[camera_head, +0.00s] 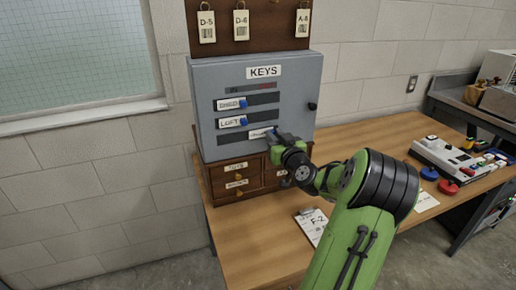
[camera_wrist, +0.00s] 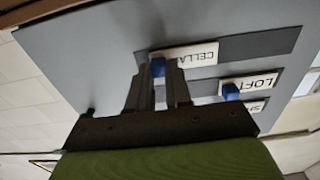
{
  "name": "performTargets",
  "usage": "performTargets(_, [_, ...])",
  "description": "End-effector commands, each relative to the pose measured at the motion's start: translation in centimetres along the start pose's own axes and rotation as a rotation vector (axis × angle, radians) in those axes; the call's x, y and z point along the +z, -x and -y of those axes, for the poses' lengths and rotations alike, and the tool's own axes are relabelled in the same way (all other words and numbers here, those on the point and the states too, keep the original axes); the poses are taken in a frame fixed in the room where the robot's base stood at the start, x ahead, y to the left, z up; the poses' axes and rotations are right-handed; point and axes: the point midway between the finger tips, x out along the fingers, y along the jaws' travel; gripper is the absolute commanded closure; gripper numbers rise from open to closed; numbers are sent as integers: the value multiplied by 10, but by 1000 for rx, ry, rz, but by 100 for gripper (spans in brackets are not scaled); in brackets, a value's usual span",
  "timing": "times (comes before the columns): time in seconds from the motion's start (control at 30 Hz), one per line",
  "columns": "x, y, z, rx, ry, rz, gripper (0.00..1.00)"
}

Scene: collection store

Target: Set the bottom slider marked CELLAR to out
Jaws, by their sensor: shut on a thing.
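The grey KEYS box (camera_head: 290,95) has three slots with label plates. The bottom CELLAR plate (camera_head: 260,132) sits toward the right of its slot in the head view, with bare slot to its left. In the upside-down wrist view the CELLAR plate (camera_wrist: 190,55) is at the left end of its slot. My gripper (camera_head: 280,138) is at that slider, and in the wrist view its fingers (camera_wrist: 160,80) are shut on the blue CELLAR knob (camera_wrist: 158,67). The knob is partly hidden by the fingers. Marks on the top strip (camera_head: 248,91) are too small to read.
The LOFT slider (camera_head: 231,123) and the top slider (camera_head: 230,104) sit left in their slots above. A dark knob (camera_head: 312,106) is on the box's right edge. Small drawers (camera_head: 236,180) are below. A tagged card (camera_head: 311,228) and a control panel (camera_head: 450,158) lie on the bench.

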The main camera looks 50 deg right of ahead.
Motion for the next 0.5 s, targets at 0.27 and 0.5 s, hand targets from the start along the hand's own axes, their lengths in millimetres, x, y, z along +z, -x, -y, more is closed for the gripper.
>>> performTargets(0.27, [-2,1,-9,1,2,1,100])
performTargets(0.5, [-2,1,-9,2,3,1,61])
